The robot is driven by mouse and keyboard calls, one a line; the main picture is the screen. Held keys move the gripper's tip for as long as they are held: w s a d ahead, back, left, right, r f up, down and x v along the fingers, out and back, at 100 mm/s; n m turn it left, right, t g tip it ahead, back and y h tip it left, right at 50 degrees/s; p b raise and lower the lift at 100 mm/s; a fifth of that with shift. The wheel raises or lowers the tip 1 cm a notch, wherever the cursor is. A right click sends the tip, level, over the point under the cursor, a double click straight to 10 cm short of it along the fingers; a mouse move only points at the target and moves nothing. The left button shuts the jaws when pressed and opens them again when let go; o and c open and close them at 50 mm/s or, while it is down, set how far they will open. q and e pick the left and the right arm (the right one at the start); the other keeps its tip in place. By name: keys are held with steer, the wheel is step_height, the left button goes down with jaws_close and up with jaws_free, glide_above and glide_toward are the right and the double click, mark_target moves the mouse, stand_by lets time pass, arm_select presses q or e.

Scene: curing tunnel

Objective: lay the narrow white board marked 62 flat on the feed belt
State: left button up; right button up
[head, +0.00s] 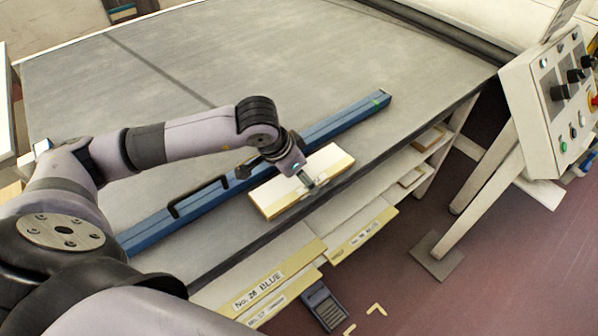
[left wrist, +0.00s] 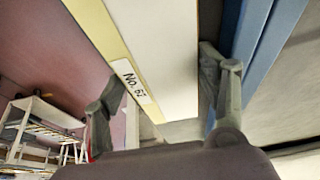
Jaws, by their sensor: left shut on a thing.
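The narrow white board (head: 277,196) has cream-yellow edges and is at the front edge of the grey feed belt (head: 340,50), in front of the blue bar. In the left wrist view the board (left wrist: 172,60) carries a label reading No. 62. My left gripper (head: 307,181) is shut on the board, with one finger on each long side in the left wrist view (left wrist: 160,95). The board looks about level with the belt; I cannot tell whether it touches it. My right gripper is not in view.
A blue bar (head: 335,120) with a black handle lies along the belt's front. Shelves below hold labelled boards, one reading No. 26 BLUE (head: 262,290). A control box (head: 555,90) stands at right. The belt behind the bar is clear.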

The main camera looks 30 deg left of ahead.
arm_select(q)
steer(key=shift+f, duration=0.15)
steer(key=o, duration=0.8)
steer(key=shift+o, duration=0.9)
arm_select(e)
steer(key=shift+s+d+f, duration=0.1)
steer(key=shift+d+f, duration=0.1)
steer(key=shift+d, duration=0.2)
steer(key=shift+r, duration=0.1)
